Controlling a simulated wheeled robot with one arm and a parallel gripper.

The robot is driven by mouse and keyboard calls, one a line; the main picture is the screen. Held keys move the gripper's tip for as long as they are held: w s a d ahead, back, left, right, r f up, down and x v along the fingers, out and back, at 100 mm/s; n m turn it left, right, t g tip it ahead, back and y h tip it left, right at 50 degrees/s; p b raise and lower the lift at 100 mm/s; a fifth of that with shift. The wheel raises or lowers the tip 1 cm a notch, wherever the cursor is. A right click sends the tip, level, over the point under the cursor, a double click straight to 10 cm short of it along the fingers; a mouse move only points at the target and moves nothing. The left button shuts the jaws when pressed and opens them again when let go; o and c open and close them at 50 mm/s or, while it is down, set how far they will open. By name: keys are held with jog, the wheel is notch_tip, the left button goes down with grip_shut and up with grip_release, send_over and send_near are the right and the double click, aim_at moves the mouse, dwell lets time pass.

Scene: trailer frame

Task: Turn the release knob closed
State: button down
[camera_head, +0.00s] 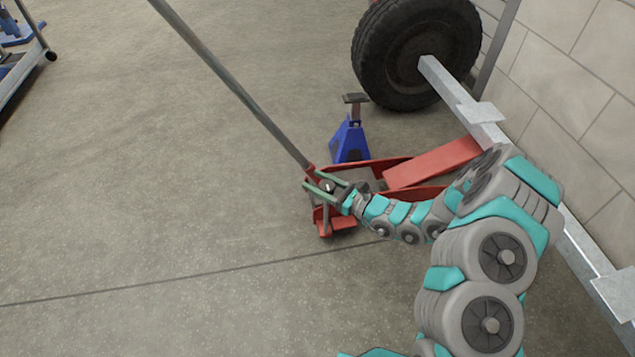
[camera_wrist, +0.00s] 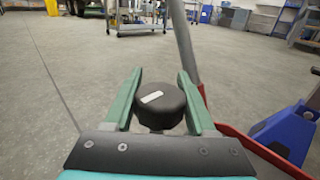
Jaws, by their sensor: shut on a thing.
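The release knob (camera_wrist: 160,106) is a round black knob with a white mark on its top, seen large in the wrist view. My gripper (camera_wrist: 160,92) has its two green fingers on either side of the knob and is shut on it. In the head view my gripper (camera_head: 318,186) reaches the handle end of the red floor jack (camera_head: 335,225). The knob is small there, between the fingers. The jack's long grey handle (camera_head: 240,92) rises up and to the left from beside the gripper.
A blue jack stand (camera_head: 349,142) stands just behind the jack. A black tyre (camera_head: 418,50) and a grey trailer beam (camera_head: 450,88) lie beyond it, near the block wall (camera_head: 585,90).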

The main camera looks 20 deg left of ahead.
aim_at(334, 191)
jog(key=shift+c, duration=1.1)
grip_release()
jog(key=shift+p+v, duration=0.4)
jog(key=shift+v, duration=3.55)
